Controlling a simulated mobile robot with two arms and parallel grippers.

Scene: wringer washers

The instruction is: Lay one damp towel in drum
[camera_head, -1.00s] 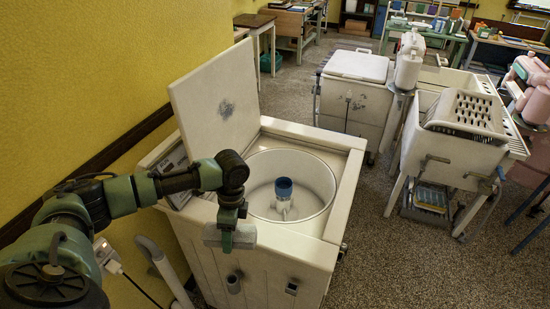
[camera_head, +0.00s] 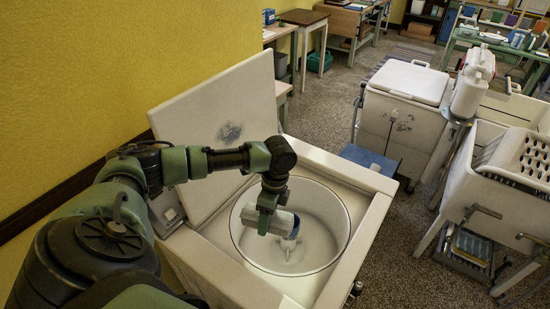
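The open washer's pale round drum (camera_head: 332,208) is in the middle of the view. My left gripper (camera_head: 267,220) points down over the left part of the drum opening. It is shut on a small grey-white folded bundle, which looks like the damp towel (camera_head: 284,223). My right gripper is not in view.
The washer's raised lid (camera_head: 215,115) stands behind the drum, near the yellow wall. A second, closed white washer (camera_head: 400,110) is at the back right. A white tub (camera_head: 485,205) with a slotted basket stands at the right.

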